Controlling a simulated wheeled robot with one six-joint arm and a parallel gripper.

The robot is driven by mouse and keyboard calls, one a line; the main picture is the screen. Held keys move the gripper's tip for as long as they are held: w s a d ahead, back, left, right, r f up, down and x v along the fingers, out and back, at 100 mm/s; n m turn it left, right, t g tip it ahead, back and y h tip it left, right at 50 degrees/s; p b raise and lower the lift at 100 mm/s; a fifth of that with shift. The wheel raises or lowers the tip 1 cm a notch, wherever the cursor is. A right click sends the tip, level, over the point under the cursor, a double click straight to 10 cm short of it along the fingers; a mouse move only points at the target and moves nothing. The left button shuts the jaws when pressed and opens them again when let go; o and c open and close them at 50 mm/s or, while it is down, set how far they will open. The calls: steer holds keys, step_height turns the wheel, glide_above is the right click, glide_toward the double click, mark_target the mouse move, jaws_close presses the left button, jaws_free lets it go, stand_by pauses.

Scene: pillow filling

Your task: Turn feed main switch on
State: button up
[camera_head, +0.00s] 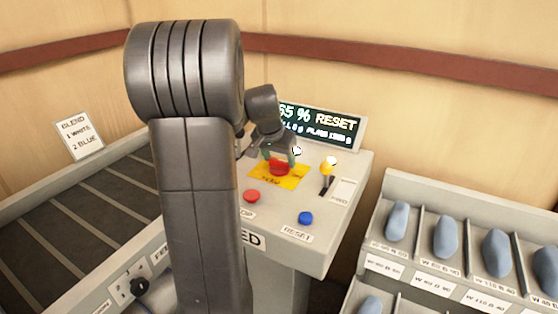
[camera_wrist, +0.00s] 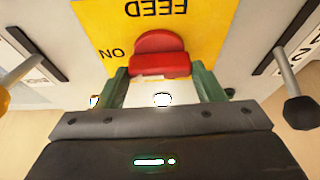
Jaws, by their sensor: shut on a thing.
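The feed main switch is a red knob (camera_head: 279,168) on a yellow plate (camera_head: 264,180) on the sloping console. In the wrist view the knob (camera_wrist: 160,50) sits between the tips of my two green fingers, and the yellow plate (camera_wrist: 103,20) reads FEED and ON, upside down. ON lies to the left of the knob there. My gripper (camera_head: 278,157) reaches down to the console and is shut on the red knob, also in the wrist view (camera_wrist: 162,78). Part of the knob and plate is hidden by the gripper in the head view.
A display (camera_head: 320,127) shows "RESET" behind my gripper. A yellow-knobbed lever (camera_head: 326,172) stands close on the right. A red button (camera_head: 252,196) and a blue RESET button (camera_head: 306,218) are in front. A black-knobbed lever (camera_wrist: 300,112) is right in the wrist view.

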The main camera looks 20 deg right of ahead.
steer(key=shift+m, duration=0.3)
steer(key=o, duration=1)
steer(key=shift+r, duration=0.1)
steer(key=v, duration=1.3)
steer(key=shift+a+r, duration=0.15)
steer(key=shift+r, duration=0.2)
steer(key=shift+f, duration=0.15)
steer(key=x, duration=1.3)
steer(key=shift+f, duration=0.35)
